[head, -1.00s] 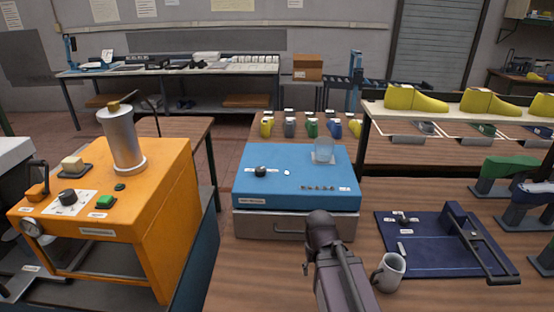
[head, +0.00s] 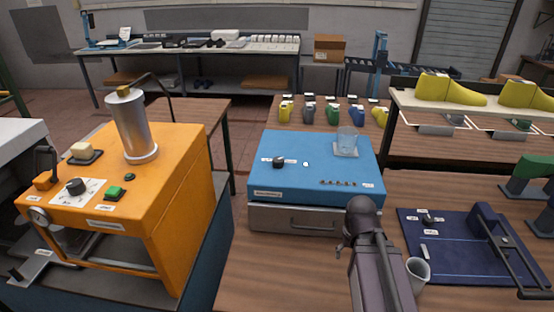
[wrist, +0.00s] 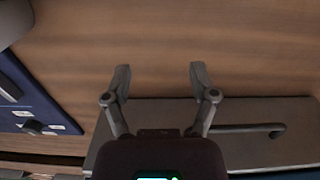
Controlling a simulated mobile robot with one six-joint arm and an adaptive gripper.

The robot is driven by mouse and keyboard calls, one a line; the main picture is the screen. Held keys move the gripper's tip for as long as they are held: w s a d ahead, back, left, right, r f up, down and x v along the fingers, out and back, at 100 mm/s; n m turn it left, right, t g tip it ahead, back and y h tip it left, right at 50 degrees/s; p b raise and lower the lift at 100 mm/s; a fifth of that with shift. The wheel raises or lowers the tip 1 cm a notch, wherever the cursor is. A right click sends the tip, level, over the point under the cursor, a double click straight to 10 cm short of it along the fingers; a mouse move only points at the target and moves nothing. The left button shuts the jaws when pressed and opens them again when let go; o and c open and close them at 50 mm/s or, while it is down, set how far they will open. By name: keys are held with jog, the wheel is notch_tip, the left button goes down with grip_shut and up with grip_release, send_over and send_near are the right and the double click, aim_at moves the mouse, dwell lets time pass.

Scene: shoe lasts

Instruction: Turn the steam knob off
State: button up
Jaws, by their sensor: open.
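The orange machine (head: 140,185) stands at the left in the head view. On its top are a black knob (head: 75,187) on a white dial plate, a green button (head: 114,193) and a metal cylinder (head: 131,125). Another black knob (head: 279,161) sits on the blue unit (head: 315,180) in the middle. The labels are too small to read, so I cannot tell which knob is for steam. My gripper (wrist: 160,78) is open and empty in the wrist view, over the wooden table and the grey drawer front. In the head view my arm hides its fingers. It is away from both knobs.
A grey mug (head: 419,270) is beside my arm, partly hidden. A dark blue board (head: 450,265) with a lever lies at the right.

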notch_tip(320, 180, up, 19)
jog(key=w+p, duration=0.2)
jog(key=p, duration=1.7)
notch_tip(320, 180, up, 10)
jog(key=m+p, duration=0.8)
jog(key=p, duration=0.2)
send_over(277, 160)
jog(key=shift+f+b, duration=0.3)
jog(key=shift+b, duration=0.05)
notch_tip(277, 160, down, 13)
jog(key=b, duration=1.3)
jog(key=shift+f, duration=0.15)
